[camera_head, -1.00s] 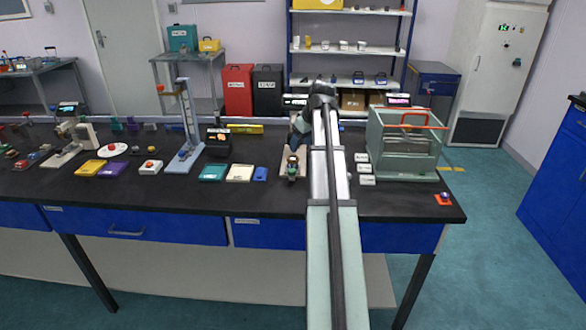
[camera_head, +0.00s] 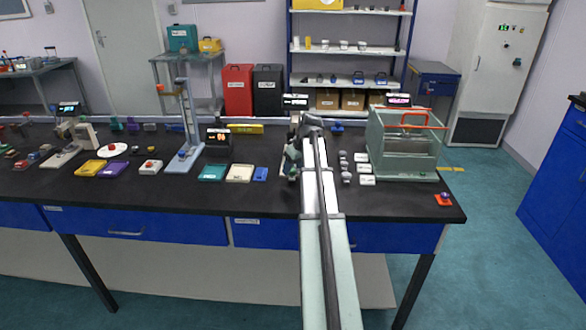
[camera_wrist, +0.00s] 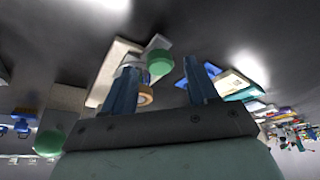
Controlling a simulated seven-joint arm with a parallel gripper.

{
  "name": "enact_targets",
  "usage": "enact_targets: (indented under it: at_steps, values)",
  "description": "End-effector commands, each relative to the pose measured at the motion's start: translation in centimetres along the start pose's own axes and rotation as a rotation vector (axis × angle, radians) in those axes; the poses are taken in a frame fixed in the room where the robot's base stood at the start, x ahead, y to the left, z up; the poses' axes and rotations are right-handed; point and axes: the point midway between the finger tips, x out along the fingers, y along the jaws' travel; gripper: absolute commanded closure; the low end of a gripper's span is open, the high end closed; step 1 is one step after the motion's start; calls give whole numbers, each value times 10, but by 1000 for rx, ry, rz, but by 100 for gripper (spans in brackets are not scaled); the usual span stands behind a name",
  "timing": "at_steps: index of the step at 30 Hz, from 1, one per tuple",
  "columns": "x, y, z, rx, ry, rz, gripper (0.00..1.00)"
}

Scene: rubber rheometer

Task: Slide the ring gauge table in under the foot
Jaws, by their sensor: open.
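My gripper (camera_wrist: 160,66) is open, with two blue fingers spread apart in the wrist view. A small instrument on a cream base plate (camera_wrist: 112,76) lies ahead of it. A green round knob (camera_wrist: 159,63) and an orange-brown ring (camera_wrist: 145,97) show on it, partly between the fingers. The left finger covers part of the instrument. I cannot tell clearly which part is the ring gauge table or the foot, or whether a finger touches either. In the head view my gripper (camera_head: 291,162) is low over the same place, and my arm hides most of the instrument.
A glass-sided cabinet (camera_head: 404,148) stands to the right, with small white labelled blocks (camera_head: 367,180) beside my arm. The black bench front (camera_head: 200,200) is clear.

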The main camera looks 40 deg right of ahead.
Motion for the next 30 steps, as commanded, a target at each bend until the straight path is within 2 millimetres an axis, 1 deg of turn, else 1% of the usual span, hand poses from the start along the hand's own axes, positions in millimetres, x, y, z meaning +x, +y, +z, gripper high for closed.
enact_targets:
  at_steps: [1, 6, 15, 30]
  values:
    - [4, 0, 0, 0, 0, 0, 42]
    - [11, 0, 0, 0, 0, 0, 42]
    - [12, 0, 0, 0, 0, 0, 42]
    - [12, 0, 0, 0, 0, 0, 89]
